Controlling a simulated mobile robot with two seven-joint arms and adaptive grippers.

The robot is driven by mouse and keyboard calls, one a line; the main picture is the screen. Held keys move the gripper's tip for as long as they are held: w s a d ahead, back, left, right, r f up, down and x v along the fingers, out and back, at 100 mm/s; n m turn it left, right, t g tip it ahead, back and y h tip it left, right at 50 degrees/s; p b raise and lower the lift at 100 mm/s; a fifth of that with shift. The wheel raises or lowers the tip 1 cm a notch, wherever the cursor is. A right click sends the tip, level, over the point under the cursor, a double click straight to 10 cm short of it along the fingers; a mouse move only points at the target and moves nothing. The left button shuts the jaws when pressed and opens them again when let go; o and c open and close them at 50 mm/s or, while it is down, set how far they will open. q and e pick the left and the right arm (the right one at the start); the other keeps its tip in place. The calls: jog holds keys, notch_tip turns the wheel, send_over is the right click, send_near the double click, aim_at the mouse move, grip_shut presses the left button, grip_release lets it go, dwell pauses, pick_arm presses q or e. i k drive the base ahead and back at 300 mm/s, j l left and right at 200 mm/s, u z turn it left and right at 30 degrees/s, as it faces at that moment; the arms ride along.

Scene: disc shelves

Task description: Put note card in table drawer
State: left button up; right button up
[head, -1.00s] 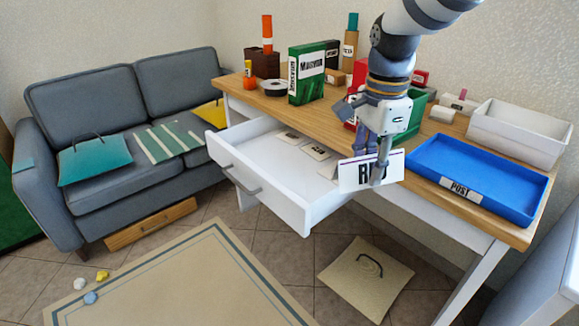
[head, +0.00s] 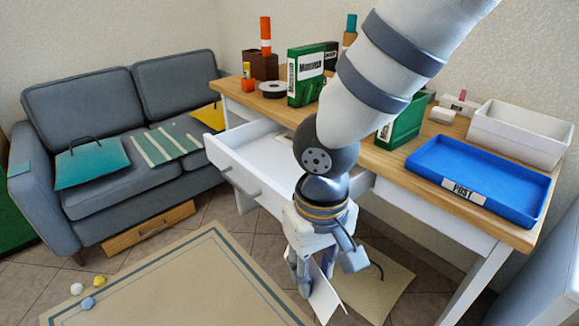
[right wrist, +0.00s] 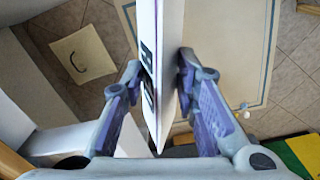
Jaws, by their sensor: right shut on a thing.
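The note card (head: 327,298) is a thin white card, seen nearly edge-on in the head view. My right gripper (head: 309,283) is shut on it, low in front of the desk near the drawer's right front corner. In the right wrist view the card (right wrist: 166,60) stands between the two fingers of the gripper (right wrist: 160,78), with dark print on its left face. The white table drawer (head: 252,150) is pulled open. My right arm hides its right part and much of its inside. My left gripper is not in view.
A blue tray (head: 480,177) labelled POST and a white bin (head: 518,135) stand on the desk's right. A green box (head: 305,78) stands at the back. A grey sofa (head: 110,150) stands left.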

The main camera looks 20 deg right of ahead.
aim_at(283, 164)
jog(key=i+j+z, duration=0.2)
jog(key=i, duration=0.85)
